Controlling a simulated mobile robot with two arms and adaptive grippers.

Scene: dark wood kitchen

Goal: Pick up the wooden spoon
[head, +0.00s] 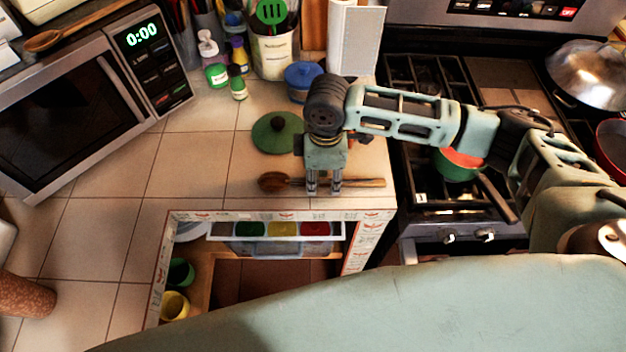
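A wooden spoon (362,183) lies on the tiled counter near its front edge, bowl to the left and handle to the right. My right gripper (323,190) points down over the middle of this spoon. Its two fingers are apart and show in front of the handle, hiding part of it. I cannot tell whether they touch the spoon. Another wooden spoon (82,27) lies on top of the microwave (70,110) at the upper left. My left gripper is not in view.
A green lid (277,133) lies just behind the spoon. A blue pot (302,80), a utensil crock (272,55) and small bottles (214,65) stand farther back. The stove (425,100) with a red-green pot (457,165) is right. Counter tiles left of the spoon are clear.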

